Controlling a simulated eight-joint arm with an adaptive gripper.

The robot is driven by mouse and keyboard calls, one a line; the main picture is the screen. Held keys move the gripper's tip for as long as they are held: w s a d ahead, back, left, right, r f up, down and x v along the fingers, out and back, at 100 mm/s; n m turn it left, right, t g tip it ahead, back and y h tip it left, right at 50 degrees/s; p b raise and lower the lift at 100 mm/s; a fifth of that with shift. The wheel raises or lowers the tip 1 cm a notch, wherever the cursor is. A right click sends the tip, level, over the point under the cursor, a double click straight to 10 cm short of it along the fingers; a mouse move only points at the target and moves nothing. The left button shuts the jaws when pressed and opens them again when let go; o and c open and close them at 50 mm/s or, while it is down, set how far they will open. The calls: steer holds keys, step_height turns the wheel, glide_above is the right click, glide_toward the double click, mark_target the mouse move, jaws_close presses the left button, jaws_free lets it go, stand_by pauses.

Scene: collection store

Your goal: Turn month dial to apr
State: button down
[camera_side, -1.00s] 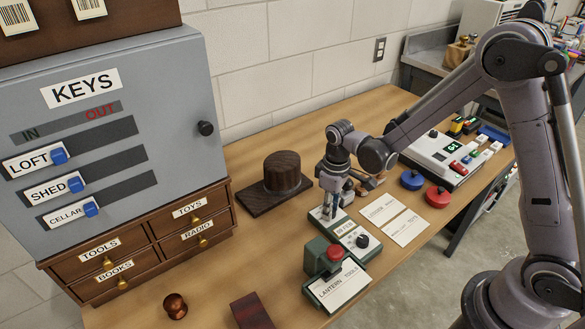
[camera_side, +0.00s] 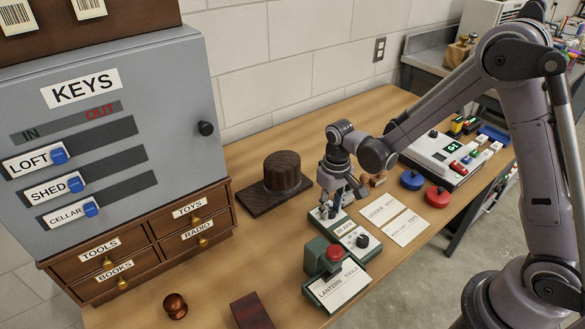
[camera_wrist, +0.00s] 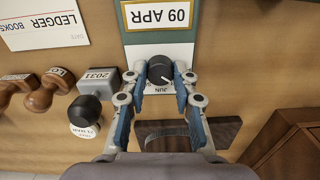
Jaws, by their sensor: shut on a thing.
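The month dial (camera_wrist: 160,70) is a round black knob with a white pointer, on a white scale where JUN can be read. Its pointer aims to the lower right in the wrist view. A card above it (camera_wrist: 160,15) reads 09 APR, upside down. My gripper (camera_wrist: 161,76) is shut on the dial, one finger on each side. In the side view my gripper (camera_side: 330,210) points down at the far end of the green date unit (camera_side: 345,228) and mostly hides the dial. Much of the dial's scale is hidden by the knob and fingers.
A second black knob (camera_side: 362,241) sits at the unit's near end. A green stand with a red knob (camera_side: 334,252) is in front. A dark hat form (camera_side: 282,172) stands behind left. In the wrist view, wooden stamps (camera_wrist: 45,95) and a black-capped stamp (camera_wrist: 86,110) lie left.

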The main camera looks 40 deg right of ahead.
mark_target(331, 210)
steer(key=shift+m, duration=1.2)
steer(key=c, duration=1)
jaws_free()
steer(key=shift+c, duration=0.2)
step_height(331, 210, up, 12)
